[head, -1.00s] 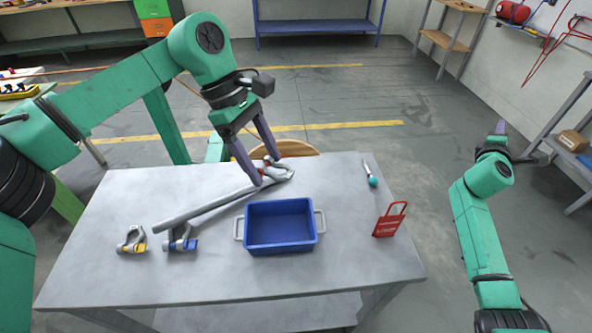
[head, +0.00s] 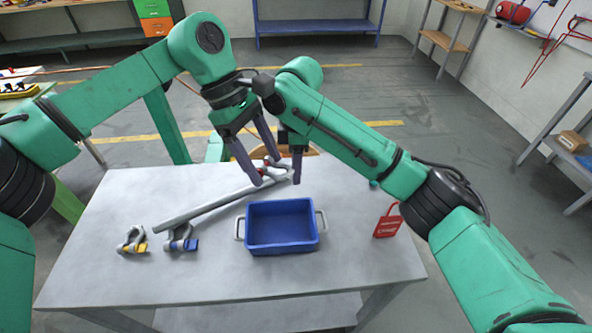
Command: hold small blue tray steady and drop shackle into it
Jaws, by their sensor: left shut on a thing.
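The small blue tray (head: 281,249) stands upright on the grey table, with a grey handle at each side. It looks empty. My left gripper (head: 267,170) is above the table behind the tray, shut on what looks like a grey shackle with a red pin (head: 268,162), partly hidden by the fingers. My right gripper (head: 290,165) is just right of the left one, behind the tray, fingers down, apart from the tray handles. It looks open and empty. A shackle with a yellow pin (head: 132,240) and one with a blue pin (head: 181,240) lie at the left.
A long grey bar tool (head: 210,207) lies diagonally behind the tray, its far end near my grippers. A red tag (head: 388,221) stands at the table's right, near my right arm. The table's front is clear.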

